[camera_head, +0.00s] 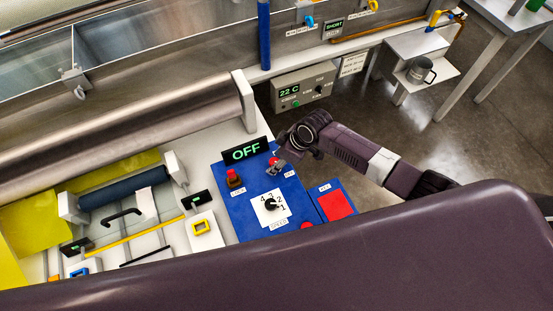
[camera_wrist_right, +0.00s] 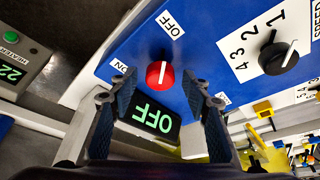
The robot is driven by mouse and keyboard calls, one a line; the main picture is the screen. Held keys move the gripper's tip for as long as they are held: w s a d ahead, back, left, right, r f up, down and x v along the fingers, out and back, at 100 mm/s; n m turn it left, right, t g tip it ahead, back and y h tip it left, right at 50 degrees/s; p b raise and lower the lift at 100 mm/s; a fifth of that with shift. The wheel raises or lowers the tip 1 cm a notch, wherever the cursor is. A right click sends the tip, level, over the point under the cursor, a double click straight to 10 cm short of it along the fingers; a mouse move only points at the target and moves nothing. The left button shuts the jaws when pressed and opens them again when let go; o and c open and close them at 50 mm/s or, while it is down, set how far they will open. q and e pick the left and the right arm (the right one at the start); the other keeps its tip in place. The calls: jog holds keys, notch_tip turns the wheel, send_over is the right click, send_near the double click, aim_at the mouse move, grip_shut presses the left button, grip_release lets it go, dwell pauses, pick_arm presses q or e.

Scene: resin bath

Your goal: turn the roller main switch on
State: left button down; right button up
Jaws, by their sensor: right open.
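The roller main switch (camera_wrist_right: 160,74) is a round red knob with a white line, on a blue panel (camera_head: 240,205). In the right wrist view its line points toward the OFF label (camera_wrist_right: 170,24); the ON label (camera_wrist_right: 120,65) is to the left. The switch's display (camera_head: 246,151) reads OFF in green; it also shows upside down in the wrist view (camera_wrist_right: 154,116). My right gripper (camera_wrist_right: 162,80) is open, with one finger on each side of the red knob in that view. Contact cannot be told. In the head view the gripper partly covers the knob (camera_head: 273,161). My left gripper is not in view.
On the blue panel are a numbered speed dial (camera_head: 271,204) and a dark-based red button (camera_head: 235,179). A red pad (camera_head: 336,205) lies to the right. The grey heater box (camera_head: 303,86) stands behind, and a large metal roller (camera_head: 130,120) is to the left.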

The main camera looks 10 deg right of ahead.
jog(key=shift+c, duration=1.4)
jog(key=c, duration=0.9)
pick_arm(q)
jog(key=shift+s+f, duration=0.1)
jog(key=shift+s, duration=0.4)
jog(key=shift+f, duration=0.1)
